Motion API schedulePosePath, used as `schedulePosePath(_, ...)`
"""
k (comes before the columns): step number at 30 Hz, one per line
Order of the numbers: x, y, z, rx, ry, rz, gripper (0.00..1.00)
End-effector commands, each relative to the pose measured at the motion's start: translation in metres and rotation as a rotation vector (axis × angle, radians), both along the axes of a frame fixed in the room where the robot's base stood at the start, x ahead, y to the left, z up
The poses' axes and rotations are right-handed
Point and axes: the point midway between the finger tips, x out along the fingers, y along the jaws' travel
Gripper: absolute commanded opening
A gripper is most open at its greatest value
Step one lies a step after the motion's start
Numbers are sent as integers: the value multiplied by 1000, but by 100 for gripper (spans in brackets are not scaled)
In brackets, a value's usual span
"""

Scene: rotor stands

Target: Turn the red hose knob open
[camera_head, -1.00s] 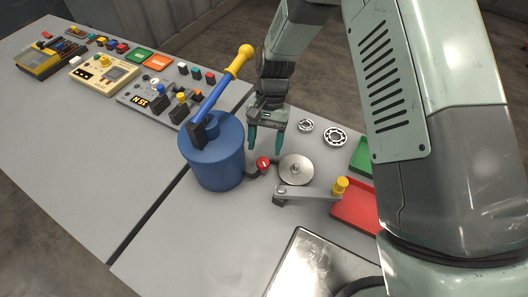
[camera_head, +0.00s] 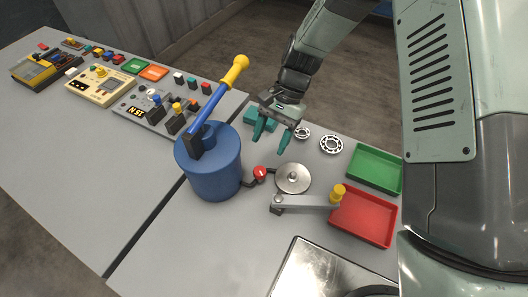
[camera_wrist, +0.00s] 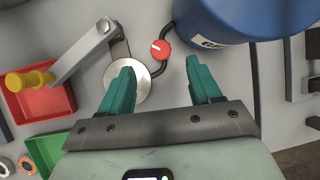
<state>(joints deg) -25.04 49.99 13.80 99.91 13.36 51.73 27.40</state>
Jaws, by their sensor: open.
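The red hose knob (camera_head: 260,172) sits on a dark hose between the blue drum and the silver disc. It has a pale mark on its face, and it also shows in the wrist view (camera_wrist: 160,49). My gripper (camera_head: 269,143) is open and empty, above the table and behind the knob in the head view. In the wrist view its teal fingers (camera_wrist: 160,80) are spread apart, with the knob beyond their tips and between them. The fingers do not touch the knob. The dark hose (camera_wrist: 158,68) bends around beside the silver disc (camera_wrist: 128,84), which one finger partly covers.
The blue drum (camera_head: 212,168) with a blue-and-yellow lever stands left of the knob. A grey crank arm (camera_head: 305,202) with a yellow handle lies right. Green (camera_head: 375,168) and red (camera_head: 361,216) trays and two bearing rings sit further right. Control panels fill the far left.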

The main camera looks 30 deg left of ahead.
Motion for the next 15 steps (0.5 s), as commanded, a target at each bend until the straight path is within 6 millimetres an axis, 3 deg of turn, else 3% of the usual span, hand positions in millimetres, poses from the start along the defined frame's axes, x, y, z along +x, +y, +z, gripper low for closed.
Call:
schedulePosePath(1,0,-14,-5,21,50,-137,63)
schedulePosePath(9,0,-54,-12,82,251,-787,63)
schedulePosePath(15,1,-64,-14,80,302,-964,63)
